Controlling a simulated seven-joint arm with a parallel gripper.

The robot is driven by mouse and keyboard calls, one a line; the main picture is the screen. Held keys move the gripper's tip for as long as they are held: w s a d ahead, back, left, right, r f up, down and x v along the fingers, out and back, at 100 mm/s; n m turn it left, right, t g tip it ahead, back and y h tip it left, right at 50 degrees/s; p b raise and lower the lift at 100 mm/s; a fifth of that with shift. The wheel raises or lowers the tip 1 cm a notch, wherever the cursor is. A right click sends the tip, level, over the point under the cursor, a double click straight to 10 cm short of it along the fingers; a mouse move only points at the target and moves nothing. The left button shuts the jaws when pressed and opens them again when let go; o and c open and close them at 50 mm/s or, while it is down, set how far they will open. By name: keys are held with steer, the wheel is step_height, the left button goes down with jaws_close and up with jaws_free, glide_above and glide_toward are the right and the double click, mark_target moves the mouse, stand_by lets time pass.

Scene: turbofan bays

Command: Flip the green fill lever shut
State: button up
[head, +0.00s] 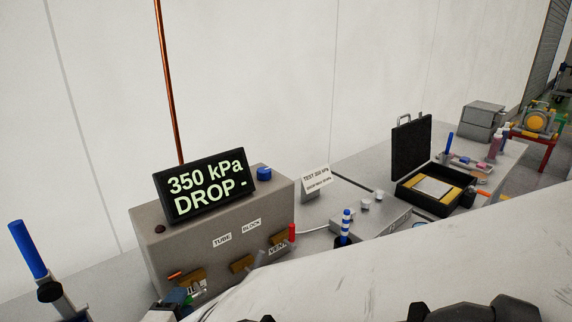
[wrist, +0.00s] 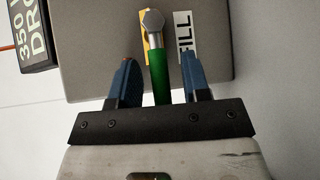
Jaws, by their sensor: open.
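The green fill lever (wrist: 161,82) shows in the wrist view, with a grey metal hub at its top end beside the FILL label (wrist: 187,38). My gripper (wrist: 158,60) is open, with one blue finger on each side of the lever and a visible gap on both sides. The lever's green handle runs down between the fingers toward the palm, which hides its lower end. In the head view the fill lever is small and mostly hidden among my fingers at the lower left of the grey test box (head: 215,255).
The box's display (head: 206,187) reads "350 kPa DROP -". A red-handled vent lever (head: 292,232) stands at the box's right. A blue-handled tool (head: 28,250) stands at the left. An open black case (head: 412,150) lies farther right on the bench.

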steer(key=shift+w, duration=0.25)
jaws_close()
stand_by(0.3)
